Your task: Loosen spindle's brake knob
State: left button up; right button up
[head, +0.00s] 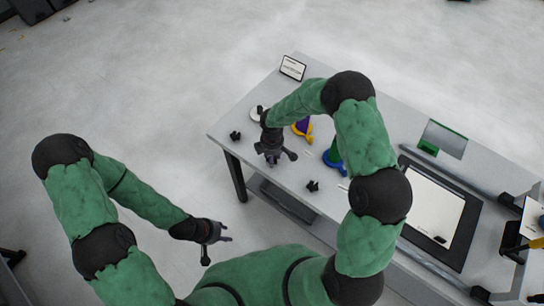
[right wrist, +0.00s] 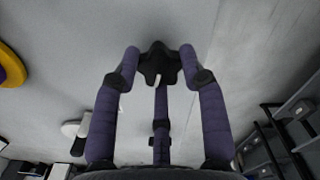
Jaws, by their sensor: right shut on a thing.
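My right gripper (head: 276,158) is over the front part of the table, in front of the yellow-and-purple spindle (head: 302,129). In the right wrist view its purple fingers (right wrist: 160,75) close around a black star-shaped knob (right wrist: 157,60) at their tips. A yellow-and-purple round edge (right wrist: 10,66) shows at the left of that view. Two other black knobs lie along the front edge, one at the left (head: 235,135) and one at the right (head: 312,186). A blue-and-green spindle (head: 334,160) stands behind the right one, partly hidden by my arm. My left gripper (head: 214,234) is open and empty, off the table.
A white round piece (head: 257,113) is at the table's left end. A small sign (head: 292,68) stands at the back left corner. A dark-framed white panel (head: 436,212) and a green-backed clear plate (head: 442,140) are to the right. Open floor (head: 150,90) lies left of the table.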

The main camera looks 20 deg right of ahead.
jog(key=n+p, duration=0.1)
jog(key=n, duration=0.3)
jog(key=shift+n, duration=0.3)
jog(key=shift+n+p, duration=0.4)
jog(key=shift+n, duration=1.5)
jog(key=o, duration=1.2)
jog(key=shift+c, duration=0.2)
notch_tip(320, 180, up, 12)
jog(key=shift+f, duration=0.1)
